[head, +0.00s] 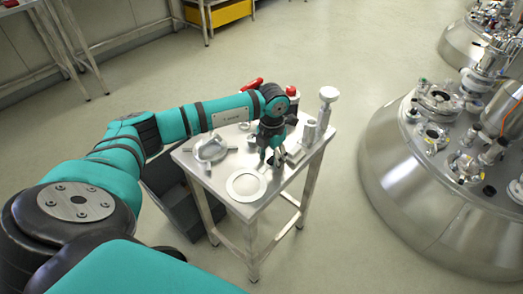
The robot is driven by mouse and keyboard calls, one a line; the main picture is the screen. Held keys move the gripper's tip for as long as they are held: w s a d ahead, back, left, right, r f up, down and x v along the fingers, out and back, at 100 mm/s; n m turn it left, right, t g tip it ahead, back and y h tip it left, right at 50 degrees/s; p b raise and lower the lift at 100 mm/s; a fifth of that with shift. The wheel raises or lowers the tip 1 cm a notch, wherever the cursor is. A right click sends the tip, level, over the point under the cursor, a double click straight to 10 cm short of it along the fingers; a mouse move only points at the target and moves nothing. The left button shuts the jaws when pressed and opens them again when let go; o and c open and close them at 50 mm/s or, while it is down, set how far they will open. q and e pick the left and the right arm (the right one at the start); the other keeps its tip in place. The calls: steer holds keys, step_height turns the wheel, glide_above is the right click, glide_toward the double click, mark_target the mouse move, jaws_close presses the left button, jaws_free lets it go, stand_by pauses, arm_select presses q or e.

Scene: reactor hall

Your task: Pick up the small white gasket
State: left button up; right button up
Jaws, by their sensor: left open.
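A flat white ring (231,188) lies near the front corner of the small steel table (252,207). It is the only clear gasket-like ring, but I cannot tell whether it is the small gasket or a larger one. My left gripper (272,160) points down over the table, just behind and to the right of this ring. It is open, and nothing clearly shows between its fingers. The gripper hides part of the tabletop, so a smaller gasket could be hidden there. My right gripper is not in view.
A metal clamp (210,150) lies at the table's left. Metal fittings, including a tall one (326,108), stand at the right and back, near a red-topped item (292,91). A large steel reactor (385,165) stands to the right, with clear floor between.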

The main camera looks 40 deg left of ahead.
arm_select(q)
jaws_close()
step_height(320, 180, up, 10)
steer(key=shift+b, duration=0.35)
